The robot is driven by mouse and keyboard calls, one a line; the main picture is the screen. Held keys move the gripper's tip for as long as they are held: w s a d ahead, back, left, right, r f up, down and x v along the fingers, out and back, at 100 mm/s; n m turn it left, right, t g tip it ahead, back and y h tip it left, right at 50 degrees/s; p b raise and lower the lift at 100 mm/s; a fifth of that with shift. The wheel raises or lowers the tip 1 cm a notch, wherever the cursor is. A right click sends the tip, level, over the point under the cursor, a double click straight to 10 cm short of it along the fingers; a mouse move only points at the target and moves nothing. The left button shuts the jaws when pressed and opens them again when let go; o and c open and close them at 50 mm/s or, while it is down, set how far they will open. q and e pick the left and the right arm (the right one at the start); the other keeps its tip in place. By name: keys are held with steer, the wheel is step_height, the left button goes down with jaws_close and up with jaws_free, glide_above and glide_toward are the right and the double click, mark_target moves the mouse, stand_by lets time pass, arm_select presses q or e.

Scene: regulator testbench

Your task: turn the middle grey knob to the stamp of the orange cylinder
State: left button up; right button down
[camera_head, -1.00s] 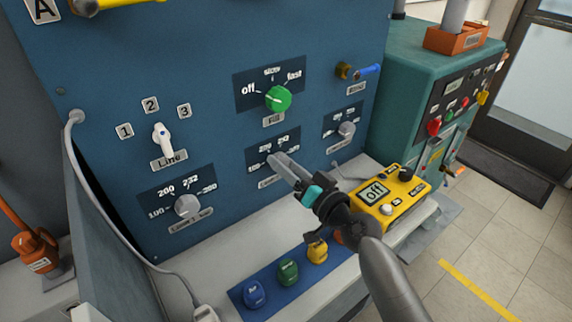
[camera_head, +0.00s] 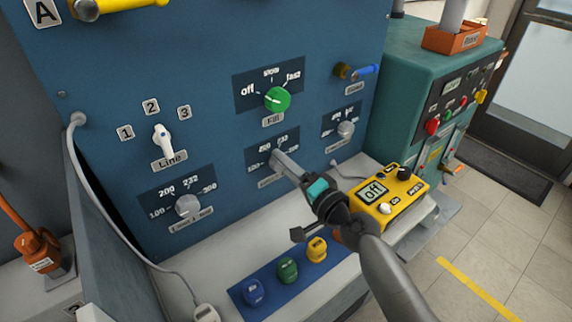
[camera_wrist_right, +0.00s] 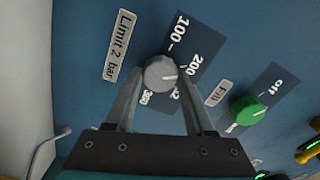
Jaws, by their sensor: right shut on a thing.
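The middle grey knob (camera_wrist_right: 160,72), beside the label "Limit 2 bar" (camera_wrist_right: 121,45), sits between the fingers of my right gripper (camera_wrist_right: 160,88). The gripper is shut on it. The knob's white pointer line points to the right in the wrist view, towards the scale's 200 side; the exact mark is unclear. In the head view my right gripper (camera_head: 275,157) reaches the middle lower dial plate (camera_head: 263,146) and hides most of the knob. My left gripper is out of view.
A yellow meter (camera_head: 391,195) reading "off" is close to my right arm. The green knob (camera_head: 277,99) is above; other grey knobs flank the middle one.

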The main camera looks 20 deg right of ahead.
steer(key=shift+r, duration=0.1)
stand_by(0.3)
steer(key=shift+c, duration=1.3)
jaws_free()
